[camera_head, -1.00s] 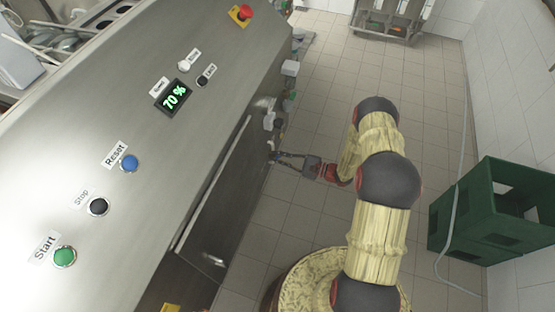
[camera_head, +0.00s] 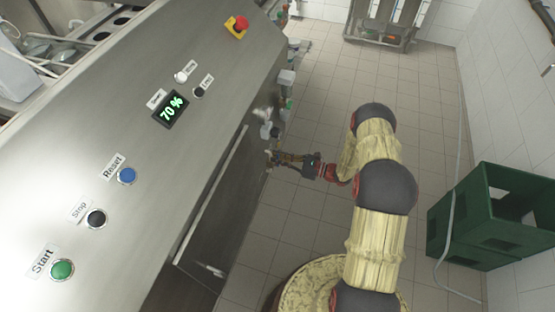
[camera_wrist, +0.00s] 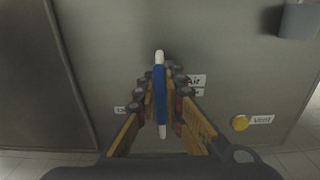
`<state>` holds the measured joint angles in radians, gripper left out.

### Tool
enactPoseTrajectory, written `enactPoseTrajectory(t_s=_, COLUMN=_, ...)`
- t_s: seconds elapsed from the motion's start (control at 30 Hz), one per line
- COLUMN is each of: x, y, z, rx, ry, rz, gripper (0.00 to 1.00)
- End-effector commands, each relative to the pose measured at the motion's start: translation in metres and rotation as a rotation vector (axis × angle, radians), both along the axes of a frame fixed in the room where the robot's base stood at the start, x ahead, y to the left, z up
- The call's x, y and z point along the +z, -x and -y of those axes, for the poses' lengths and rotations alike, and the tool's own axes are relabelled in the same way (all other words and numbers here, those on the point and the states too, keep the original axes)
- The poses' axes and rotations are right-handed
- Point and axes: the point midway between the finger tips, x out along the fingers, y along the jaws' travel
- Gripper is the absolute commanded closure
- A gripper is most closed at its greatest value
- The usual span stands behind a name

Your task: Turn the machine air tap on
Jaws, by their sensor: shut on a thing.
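The air tap (camera_wrist: 160,92) has a blue lever with white ends and stands upright in the middle of the wrist view. An "Air" label (camera_wrist: 195,81) is on the machine panel just right of it. My gripper (camera_wrist: 162,85) is shut on the tap lever, with a finger on each side of it. In the head view my gripper (camera_head: 277,158) is low at the machine's side, where the tap is too small to make out. The tap's mount behind the fingers is hidden.
The steel machine (camera_head: 120,130) fills the left, with buttons and a display (camera_head: 171,109) reading 70 %. A green crate (camera_head: 490,215) stands at the right wall. The tiled floor (camera_head: 325,85) is mostly clear.

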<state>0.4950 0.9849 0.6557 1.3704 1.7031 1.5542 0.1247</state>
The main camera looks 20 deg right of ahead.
Motion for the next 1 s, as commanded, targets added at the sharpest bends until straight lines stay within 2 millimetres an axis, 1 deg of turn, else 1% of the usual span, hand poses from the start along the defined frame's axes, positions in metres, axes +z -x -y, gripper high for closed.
enactPoseTrajectory(t_s=0.5, x=-0.0021, y=0.0000, z=0.0009, rx=-0.002, ry=-0.012, rz=-0.021, gripper=1.00)
enactPoseTrajectory(t_s=0.53, x=-0.0021, y=0.0000, z=0.0009, rx=-0.002, ry=-0.012, rz=-0.021, gripper=0.89)
enactPoseTrajectory(t_s=0.6, x=-0.0019, y=0.0000, z=0.0009, rx=-0.002, ry=-0.012, rz=-0.021, gripper=0.85)
enactPoseTrajectory(t_s=0.87, x=-0.0009, y=-0.0005, z=0.0007, rx=-0.001, ry=-0.011, rz=-0.018, gripper=0.71)
enactPoseTrajectory(t_s=1.0, x=-0.0006, y=-0.0005, z=0.0006, rx=0.000, ry=-0.011, rz=-0.017, gripper=0.70)
